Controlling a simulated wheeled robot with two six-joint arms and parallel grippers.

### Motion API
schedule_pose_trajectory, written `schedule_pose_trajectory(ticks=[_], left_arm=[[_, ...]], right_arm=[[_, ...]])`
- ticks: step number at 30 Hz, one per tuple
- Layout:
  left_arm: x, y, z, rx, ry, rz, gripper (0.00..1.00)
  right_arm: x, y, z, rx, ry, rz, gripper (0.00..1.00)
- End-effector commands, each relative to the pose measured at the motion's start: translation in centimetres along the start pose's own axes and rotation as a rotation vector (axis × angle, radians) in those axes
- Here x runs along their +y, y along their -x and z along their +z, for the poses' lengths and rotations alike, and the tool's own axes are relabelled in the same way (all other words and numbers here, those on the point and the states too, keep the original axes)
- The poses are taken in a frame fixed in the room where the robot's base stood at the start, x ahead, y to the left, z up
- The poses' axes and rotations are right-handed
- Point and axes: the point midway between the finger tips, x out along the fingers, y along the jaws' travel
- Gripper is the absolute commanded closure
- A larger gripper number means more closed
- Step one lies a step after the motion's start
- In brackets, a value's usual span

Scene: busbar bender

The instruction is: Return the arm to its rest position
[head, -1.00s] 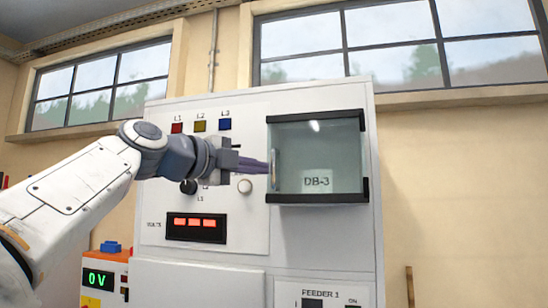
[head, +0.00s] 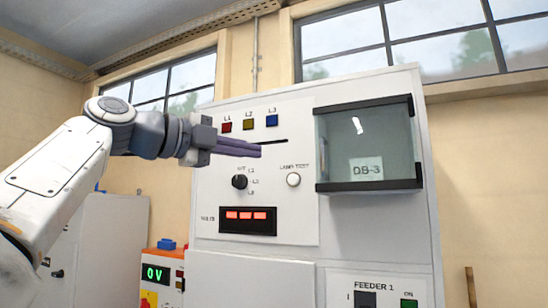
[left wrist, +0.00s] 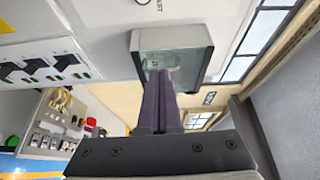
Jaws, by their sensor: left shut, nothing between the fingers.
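My left gripper (head: 258,150) is shut and empty, its dark purple fingers pointing right in front of the upper part of a white switch panel (head: 255,270). It stands above the rotary knob (head: 240,182) and left of the clear box marked DB-3 (head: 365,150). I see a gap between the fingertips and the box in the head view. In the left wrist view the shut fingers (left wrist: 162,80) overlap the clear box (left wrist: 190,42) beyond them; touch cannot be judged there. My right gripper is not in view.
The panel carries red, yellow and blue lamps (head: 250,124), a white lamp-test button (head: 293,180), a red display (head: 248,220) and a Feeder 1 section (head: 375,287). An orange and white unit (head: 160,275) reading 0 V stands at lower left. Grey cabinets (head: 110,250) stand behind.

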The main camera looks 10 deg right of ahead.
Motion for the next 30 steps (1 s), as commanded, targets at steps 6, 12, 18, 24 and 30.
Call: schedule_pose_trajectory(ticks=[6,12,18,24,30], left_arm=[[0.0,0.7,0.4,0.002,0.001,0.0,1.0],[2.6,-0.7,0.7,-0.014,0.158,0.063,1.0],[12.1,-3.5,0.2,-0.116,0.617,0.268,1.0],[24.3,-3.6,-2.9,-0.31,1.045,0.5,1.0],[37.1,0.0,-7.8,-0.59,1.363,0.712,1.0]], right_arm=[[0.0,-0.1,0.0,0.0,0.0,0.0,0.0],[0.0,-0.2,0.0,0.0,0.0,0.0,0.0],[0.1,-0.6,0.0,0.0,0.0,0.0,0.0],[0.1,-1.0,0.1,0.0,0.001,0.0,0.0],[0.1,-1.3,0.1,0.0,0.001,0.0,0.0]])
